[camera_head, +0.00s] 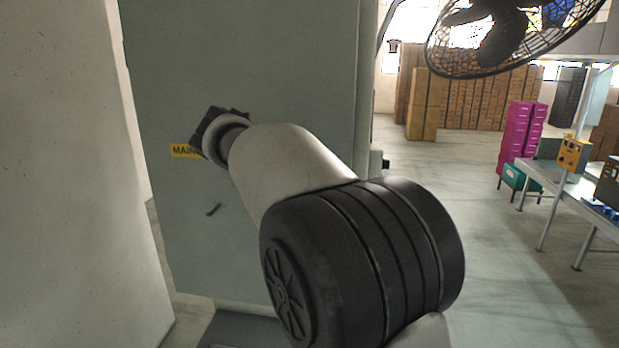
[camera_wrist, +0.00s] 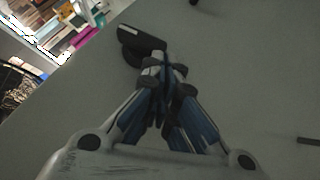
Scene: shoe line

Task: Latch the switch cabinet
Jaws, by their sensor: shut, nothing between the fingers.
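The switch cabinet (camera_head: 285,65) is a tall grey box with a yellow label (camera_head: 183,151), partly covered by my arm. Its grey face also fills most of the wrist view (camera_wrist: 240,70). A black latch-like piece (camera_wrist: 140,42) with a rounded end shows near the face's edge in the wrist view. My gripper (camera_wrist: 165,65) is shut and empty, its tips beside that black piece; I cannot tell whether they touch. In the head view, my arm mostly hides the gripper. A small dark bar (camera_head: 213,210) sits on the face below the label. I cannot tell whether the door is fully closed.
A pale wall or panel (camera_head: 65,170) stands close on the left. A fan (camera_head: 500,35) hangs at upper right. A workbench (camera_head: 575,190), magenta bins (camera_head: 515,135) and stacked cartons (camera_head: 430,105) are farther back. The floor right of the cabinet is open.

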